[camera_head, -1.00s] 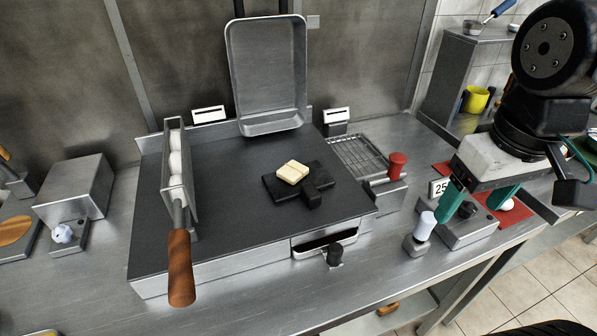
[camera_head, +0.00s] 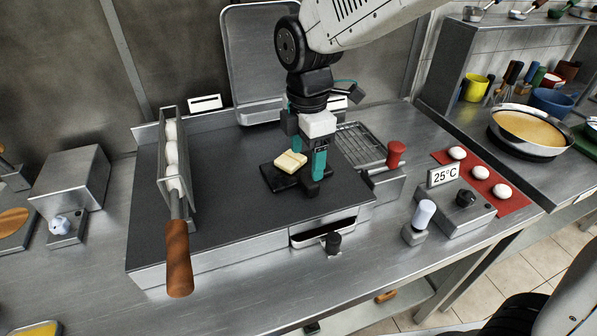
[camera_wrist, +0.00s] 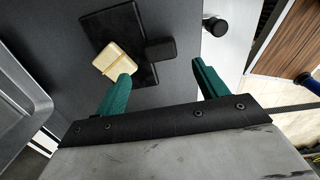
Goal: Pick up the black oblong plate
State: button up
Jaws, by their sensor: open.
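The black oblong plate (camera_head: 282,181) lies on the dark griddle top (camera_head: 235,210), with a black block-shaped handle (camera_head: 309,187) at its front right. A pale yellow block (camera_head: 290,162) sits on the plate. In the wrist view the plate (camera_wrist: 122,22) shows at the top, with the yellow block (camera_wrist: 113,60) on it and the handle (camera_wrist: 160,49) sticking out to the right. My gripper (camera_head: 307,160) points down over the plate's right part; in the wrist view (camera_wrist: 161,72) its green fingers are apart with the handle just beyond the gap. Nothing is between them.
A wood-handled rack (camera_head: 179,250) with white balls stands at the left of the griddle. A grey tray (camera_head: 250,60) leans behind. A wire grate (camera_head: 360,147) and red knob (camera_head: 396,152) are on the right, near a 25°C display (camera_head: 443,175) and a red mat (camera_head: 515,200) with white balls.

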aim_at(309, 178)
jog(key=f, duration=0.5)
jog(key=shift+d+f, duration=0.35)
jog(key=shift+f, duration=0.05)
jog(key=c, duration=1.3)
